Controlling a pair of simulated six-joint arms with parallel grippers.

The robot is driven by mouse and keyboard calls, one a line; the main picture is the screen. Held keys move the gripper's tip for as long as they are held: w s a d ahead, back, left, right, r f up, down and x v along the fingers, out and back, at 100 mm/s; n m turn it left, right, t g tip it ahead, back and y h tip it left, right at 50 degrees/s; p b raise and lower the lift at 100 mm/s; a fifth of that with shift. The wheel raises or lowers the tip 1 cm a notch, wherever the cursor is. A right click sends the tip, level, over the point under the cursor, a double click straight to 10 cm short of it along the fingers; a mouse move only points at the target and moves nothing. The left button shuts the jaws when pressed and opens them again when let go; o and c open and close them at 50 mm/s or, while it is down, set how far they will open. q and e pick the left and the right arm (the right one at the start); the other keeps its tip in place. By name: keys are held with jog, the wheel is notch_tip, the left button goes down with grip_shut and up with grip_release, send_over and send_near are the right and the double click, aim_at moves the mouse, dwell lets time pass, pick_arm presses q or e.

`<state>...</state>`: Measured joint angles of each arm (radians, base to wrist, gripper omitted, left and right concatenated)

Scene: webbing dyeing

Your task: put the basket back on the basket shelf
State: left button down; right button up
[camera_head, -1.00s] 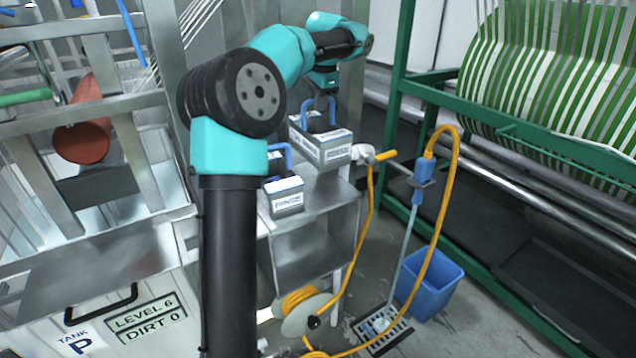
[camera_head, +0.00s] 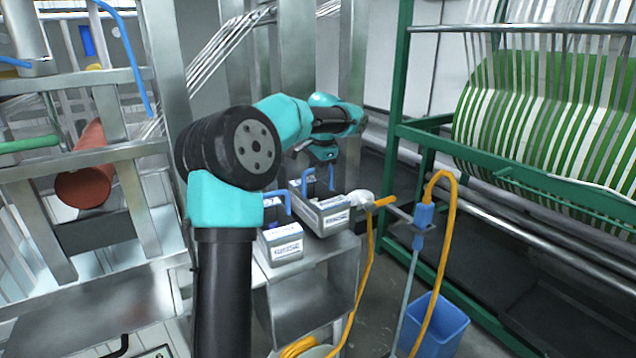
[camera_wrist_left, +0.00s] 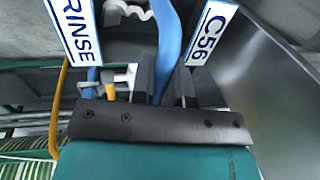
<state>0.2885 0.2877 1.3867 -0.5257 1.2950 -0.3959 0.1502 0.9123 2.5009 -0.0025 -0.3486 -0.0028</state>
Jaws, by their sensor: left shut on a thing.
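My left gripper (camera_head: 318,158) is shut on the blue handle of a white-and-grey basket (camera_head: 326,216). The basket is upright at the top of the metal basket shelf (camera_head: 342,262); I cannot tell whether its base touches the shelf. In the left wrist view, the blue handle passes between the fingers of my left gripper (camera_wrist_left: 164,72), with a RINSE label (camera_wrist_left: 75,32) on one side and a C56 label (camera_wrist_left: 211,32) on the other. My right gripper is not in view.
A second basket (camera_head: 282,243) with a blue handle stands close on the left. A yellow hose (camera_head: 446,225) and its nozzle holder are close on the right. A blue bin (camera_head: 437,325) stands on the floor, beside a green frame (camera_head: 398,150) with a striped webbing roll (camera_head: 550,110).

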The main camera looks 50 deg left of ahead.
aim_at(318, 181)
pick_arm(q)
jog(key=shift+f, duration=1.85)
jog(key=c, duration=1.1)
grip_release()
jog(key=shift+f, duration=0.15)
jog(key=r, duration=0.4)
jog(key=d+r, duration=0.1)
jog(key=r, duration=0.3)
jog(key=d+r, duration=0.1)
jog(key=r, duration=0.3)
jog(key=shift+s+d, duration=0.15)
jog(key=shift+s, duration=0.1)
